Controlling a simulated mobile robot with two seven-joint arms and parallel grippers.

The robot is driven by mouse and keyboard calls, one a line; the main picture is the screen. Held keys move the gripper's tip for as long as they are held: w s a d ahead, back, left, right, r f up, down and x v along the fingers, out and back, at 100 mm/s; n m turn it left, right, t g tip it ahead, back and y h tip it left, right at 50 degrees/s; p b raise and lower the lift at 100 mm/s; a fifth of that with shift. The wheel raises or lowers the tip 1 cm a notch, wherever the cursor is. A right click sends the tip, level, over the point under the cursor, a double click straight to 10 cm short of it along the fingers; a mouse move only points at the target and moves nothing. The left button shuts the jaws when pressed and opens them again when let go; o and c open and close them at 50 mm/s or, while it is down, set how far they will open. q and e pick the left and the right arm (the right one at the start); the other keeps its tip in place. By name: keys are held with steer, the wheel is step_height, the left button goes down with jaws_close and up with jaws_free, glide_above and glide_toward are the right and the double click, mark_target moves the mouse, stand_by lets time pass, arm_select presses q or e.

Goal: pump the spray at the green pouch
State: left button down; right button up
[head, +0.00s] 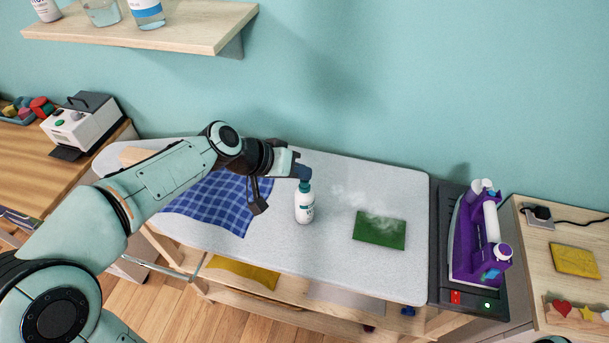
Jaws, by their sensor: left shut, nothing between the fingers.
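A white spray bottle (304,208) with a teal pump head stands upright on the grey ironing board (330,265). A dark green pouch (379,231) lies flat on the board to the right of the bottle. Pale mist (352,197) hangs in the air between the bottle and the pouch and over the pouch. My left gripper (300,171) is shut at the top of the bottle, its fingertips at the pump head. Whether they touch the pump I cannot tell.
A blue checked cloth (215,207) lies on the board left of the bottle. A purple iron (475,240) stands on a dark base at the board's right end. A wooden shelf (150,35) with bottles hangs above left. The board in front of the pouch is clear.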

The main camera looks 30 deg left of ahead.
arm_select(q)
steer(key=shift+r, duration=0.25)
arm_select(e)
steer(key=shift+r, duration=0.15)
arm_select(q)
steer(key=shift+r+p, duration=0.65)
steer(key=shift+r, duration=0.2)
step_height(320, 180, up, 5)
steer(key=p, duration=0.3)
steer(key=shift+f, duration=0.25)
arm_select(e)
steer(key=r, duration=0.1)
steer(key=w+r, duration=0.1)
steer(key=r, duration=0.1)
steer(key=w+r, duration=0.1)
steer(key=shift+w+r, duration=0.25)
steer(key=shift+r, duration=0.1)
stand_by(0.9)
